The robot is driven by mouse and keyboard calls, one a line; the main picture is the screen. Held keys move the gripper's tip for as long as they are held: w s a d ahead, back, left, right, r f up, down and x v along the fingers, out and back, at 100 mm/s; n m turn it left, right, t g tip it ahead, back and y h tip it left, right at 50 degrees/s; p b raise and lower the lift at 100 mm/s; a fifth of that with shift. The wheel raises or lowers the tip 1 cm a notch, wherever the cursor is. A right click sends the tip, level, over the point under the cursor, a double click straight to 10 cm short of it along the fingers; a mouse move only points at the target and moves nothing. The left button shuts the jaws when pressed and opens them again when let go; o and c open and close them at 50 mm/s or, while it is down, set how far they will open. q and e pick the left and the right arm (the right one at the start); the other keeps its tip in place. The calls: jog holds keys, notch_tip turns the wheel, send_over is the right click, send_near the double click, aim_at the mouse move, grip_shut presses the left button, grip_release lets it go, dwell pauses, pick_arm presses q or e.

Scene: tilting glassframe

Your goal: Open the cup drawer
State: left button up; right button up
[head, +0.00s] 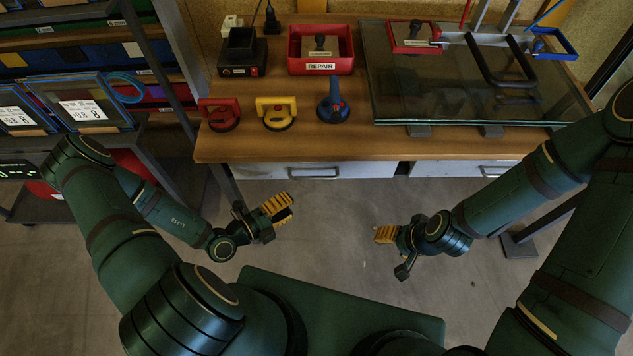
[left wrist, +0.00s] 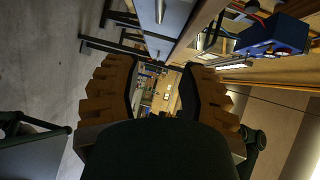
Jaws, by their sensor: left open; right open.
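Two pale drawer fronts show under the workbench. The left drawer (head: 272,171) has a bar handle (head: 313,173) and looks closed. I cannot read any label saying which one is the cup drawer. My left gripper (head: 281,211) is open and empty, below and in front of the left drawer, apart from its handle. In the left wrist view its ribbed fingers (left wrist: 160,80) are spread, with a pale drawer front (left wrist: 172,18) beyond them. My right gripper (head: 391,239) is open and empty, left of my right forearm.
On the bench (head: 350,145) stand red (head: 220,114), yellow (head: 276,113) and blue (head: 332,105) suction cups, a red REPAIR bin (head: 321,67) and a glass panel (head: 450,100). A dark shelf rack (head: 150,60) stands at left. The floor (head: 330,225) between my grippers is clear.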

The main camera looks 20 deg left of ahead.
aim_at(314, 177)
pick_arm(q)
jog(key=w+d+f, duration=0.1)
jog(key=w, duration=0.3)
jog(key=w+d+f+n+t+y+b, duration=0.1)
jog(key=w+d, duration=0.1)
jog(key=w, duration=0.2)
jog(key=w+d+n+b, duration=0.1)
jog(key=w, duration=0.3)
jog(key=shift+w+d+f+y, duration=0.2)
jog(key=shift+w+f+y, duration=0.05)
jog(key=shift+f+y, duration=0.15)
grip_shut()
